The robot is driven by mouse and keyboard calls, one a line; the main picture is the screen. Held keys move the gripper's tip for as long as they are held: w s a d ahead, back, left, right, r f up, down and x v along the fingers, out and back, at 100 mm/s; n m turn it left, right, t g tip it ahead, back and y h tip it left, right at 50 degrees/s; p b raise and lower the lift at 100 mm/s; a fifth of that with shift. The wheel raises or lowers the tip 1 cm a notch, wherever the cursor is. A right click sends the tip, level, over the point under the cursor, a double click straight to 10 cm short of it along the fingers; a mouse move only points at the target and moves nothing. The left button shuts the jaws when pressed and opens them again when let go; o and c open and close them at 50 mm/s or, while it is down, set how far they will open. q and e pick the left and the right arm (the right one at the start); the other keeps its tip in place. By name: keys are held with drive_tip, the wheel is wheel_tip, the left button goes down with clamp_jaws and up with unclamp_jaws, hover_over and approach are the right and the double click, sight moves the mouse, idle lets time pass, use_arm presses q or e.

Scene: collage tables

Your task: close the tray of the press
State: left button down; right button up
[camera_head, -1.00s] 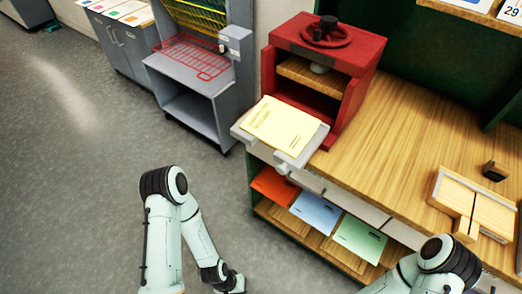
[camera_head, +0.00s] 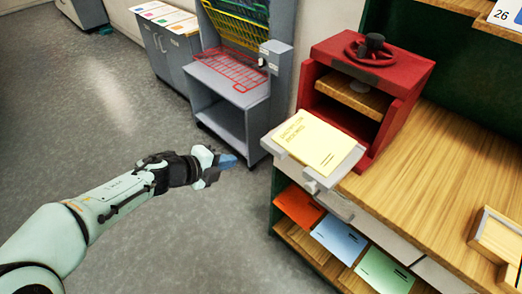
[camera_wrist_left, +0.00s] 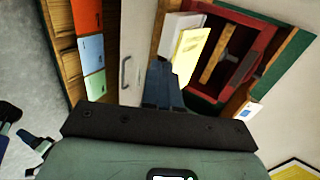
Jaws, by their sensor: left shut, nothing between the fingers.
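The red press (camera_head: 365,95) stands on the left end of the wooden bench, with a dark red handwheel (camera_head: 369,50) on top. Its grey tray (camera_head: 272,142) is pulled out toward the front left, and a yellow booklet (camera_head: 318,145) lies on it. In the left wrist view, the blue fingers (camera_wrist_left: 162,82) point toward the press (camera_wrist_left: 228,50) and the yellow booklet (camera_wrist_left: 188,52).
Below the bench top (camera_head: 440,165), a shelf holds orange (camera_head: 299,206), blue (camera_head: 339,240) and green (camera_head: 384,272) booklets. A grey rack with a red wire shelf (camera_head: 232,77) stands behind my left gripper. The floor (camera_head: 110,140) at left is open.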

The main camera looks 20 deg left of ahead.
use_arm(q)
drive_tip(key=b, duration=0.3)
approach(268, 147)
wheel_tip(268, 147, down, 3)
drive_tip(key=w, duration=0.2)
drive_tip(key=w+d, duration=0.1)
drive_tip(key=shift+w+d+p, duration=0.3)
drive_tip(key=shift+w+p, duration=0.05)
drive_tip(key=shift+w+d, duration=0.25)
drive_tip(key=shift+w, duration=0.45)
use_arm(e)
drive_tip(key=shift+s+f, duration=0.15)
drive_tip(key=shift+f, duration=0.4)
drive_tip(key=shift+s+f, duration=0.15)
drive_tip(key=shift+f, duration=0.4)
drive_tip(key=shift+r, duration=0.1)
